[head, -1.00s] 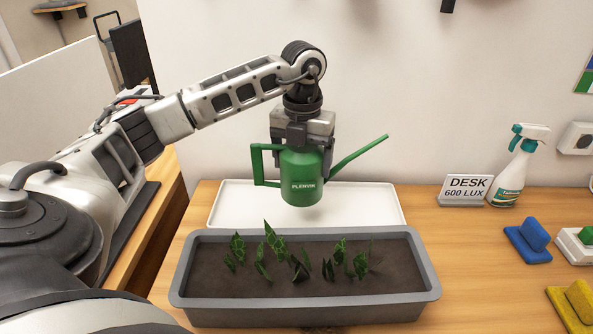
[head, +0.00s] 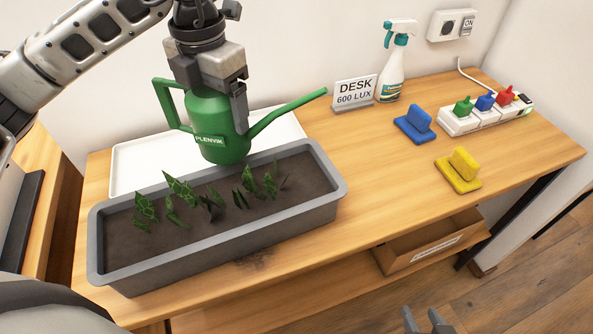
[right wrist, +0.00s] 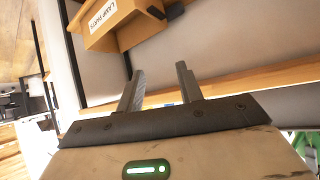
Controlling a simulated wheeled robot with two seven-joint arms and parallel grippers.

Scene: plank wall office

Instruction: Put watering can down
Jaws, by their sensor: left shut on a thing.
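My left gripper (head: 213,88) is shut on the top of the green watering can (head: 213,128), which hangs upright with its spout to the right. The can is above the white tray (head: 138,165), near the back rim of the grey planter; the gap beneath it is hard to judge. The tray lies behind the planter and is partly hidden by it and the can. My right gripper (head: 428,322) shows at the bottom edge of the head view. In the right wrist view its fingers (right wrist: 158,85) are apart with nothing between them.
The planter (head: 330,205) with leafy plants fills the desk's left front. A desk sign (head: 354,91), spray bottle (head: 391,70), blue block (head: 414,125), yellow block (head: 460,170) and power strip (head: 463,122) stand to the right. A cardboard box (head: 420,245) sits below. The desk's right front is clear.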

